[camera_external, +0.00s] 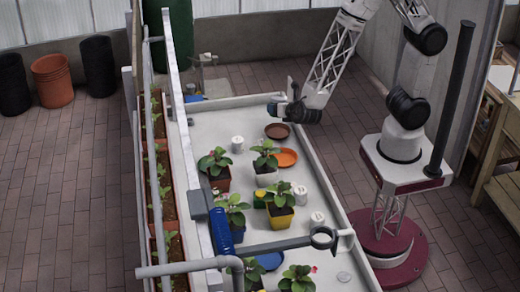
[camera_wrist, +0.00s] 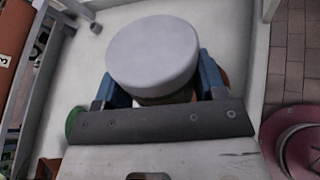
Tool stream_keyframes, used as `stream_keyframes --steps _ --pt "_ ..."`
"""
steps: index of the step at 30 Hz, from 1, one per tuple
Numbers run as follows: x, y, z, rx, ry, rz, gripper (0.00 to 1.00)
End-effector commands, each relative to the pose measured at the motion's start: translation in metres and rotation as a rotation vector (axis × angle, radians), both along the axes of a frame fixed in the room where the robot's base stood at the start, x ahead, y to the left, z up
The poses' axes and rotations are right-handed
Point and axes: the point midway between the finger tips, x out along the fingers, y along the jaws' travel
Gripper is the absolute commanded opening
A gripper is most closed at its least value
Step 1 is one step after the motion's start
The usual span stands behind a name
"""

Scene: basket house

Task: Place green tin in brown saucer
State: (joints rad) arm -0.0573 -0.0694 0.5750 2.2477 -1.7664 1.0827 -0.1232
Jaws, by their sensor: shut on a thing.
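My gripper (camera_external: 289,108) hangs above the far end of the white bench, just above and slightly right of the brown saucer (camera_external: 277,131). In the wrist view its blue fingers (camera_wrist: 157,84) are shut on a round tin (camera_wrist: 152,52) with a pale grey top. Little of the tin's side shows; it looks dark olive, so I cannot be sure of its green. In the external view the tin is hard to make out at the gripper. The brown saucer looks empty and is not clearly seen in the wrist view.
An orange saucer (camera_external: 285,158) lies close to the brown one. A potted plant (camera_external: 265,170) stands beside it, with several more plants nearer. A white tin (camera_external: 237,144) stands to the left.

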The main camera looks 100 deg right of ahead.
Motion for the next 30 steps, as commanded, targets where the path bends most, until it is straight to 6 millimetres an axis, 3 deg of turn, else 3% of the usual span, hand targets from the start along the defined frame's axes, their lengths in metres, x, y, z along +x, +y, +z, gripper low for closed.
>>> stream_keyframes --steps 8,13,24,30 --pt "-0.001 0.000 -0.001 -0.002 0.002 -0.002 0.33" --pt "-0.015 0.003 -0.008 -0.027 0.024 -0.031 0.33" --pt "-0.094 0.017 -0.031 -0.193 0.150 -0.195 0.33" --pt "-0.125 0.021 -0.034 -0.268 0.204 -0.257 0.33"
